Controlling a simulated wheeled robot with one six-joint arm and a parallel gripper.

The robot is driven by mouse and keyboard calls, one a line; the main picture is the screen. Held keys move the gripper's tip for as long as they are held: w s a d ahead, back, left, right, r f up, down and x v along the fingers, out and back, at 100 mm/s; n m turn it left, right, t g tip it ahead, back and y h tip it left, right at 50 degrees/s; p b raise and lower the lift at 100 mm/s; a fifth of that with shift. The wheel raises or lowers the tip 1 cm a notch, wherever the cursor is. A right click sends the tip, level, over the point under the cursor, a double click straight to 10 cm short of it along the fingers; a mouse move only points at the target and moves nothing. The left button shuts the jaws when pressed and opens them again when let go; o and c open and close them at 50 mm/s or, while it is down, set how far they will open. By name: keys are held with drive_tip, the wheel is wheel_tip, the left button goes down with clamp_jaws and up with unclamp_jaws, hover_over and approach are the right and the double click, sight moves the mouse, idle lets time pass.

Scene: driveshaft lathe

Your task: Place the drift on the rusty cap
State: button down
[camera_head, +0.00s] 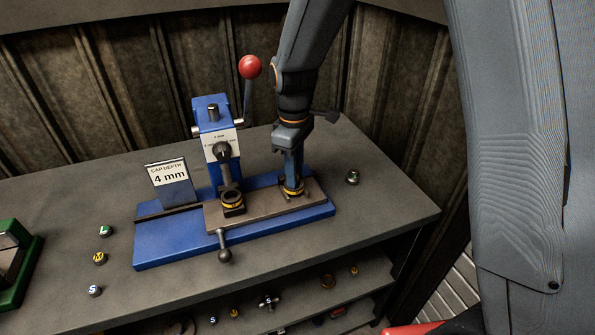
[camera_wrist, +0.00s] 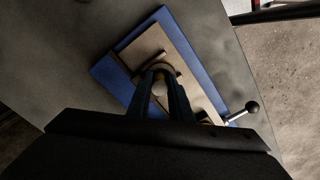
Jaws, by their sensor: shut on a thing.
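My gripper (camera_head: 292,180) points down over the right end of the blue press base (camera_head: 178,241), at a dark, yellow-ringed seat (camera_head: 292,191) on its tan plate. In the wrist view my gripper (camera_wrist: 160,82) is shut on a small part with a pale round end (camera_wrist: 160,88), which I take to be the drift. The fingers hide most of it in both views. Any rusty cap beneath is hidden, and I cannot tell whether the held part touches anything there.
A second yellow-ringed seat (camera_head: 232,203) stands under the press ram. A red-knobbed lever (camera_head: 250,67) rises beside my arm. A sign (camera_head: 169,176) reads "CAP DEPTH 4 mm". Small lettered pieces (camera_head: 99,258) lie at left, another (camera_head: 352,177) at right. The bench's front right is clear.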

drive_tip(key=shift+f, duration=0.1)
drive_tip(key=c, duration=1.6)
unclamp_jaws()
wheel_tip(320, 180, up, 12)
drive_tip(key=b, duration=0.2)
drive_tip(key=s+d+f+m, duration=0.3)
drive_tip(key=s+d+m, duration=0.1)
drive_tip(key=s+d, duration=0.1)
drive_tip(key=s+d+f+m, duration=0.4)
drive_tip(key=s+d, duration=0.1)
drive_tip(key=s+d+f+m+t, duration=0.1)
drive_tip(key=s+d+f+m, duration=0.3)
drive_tip(key=s+d, duration=0.1)
drive_tip(key=shift+d+f, duration=0.1)
drive_tip(key=shift+d, duration=0.2)
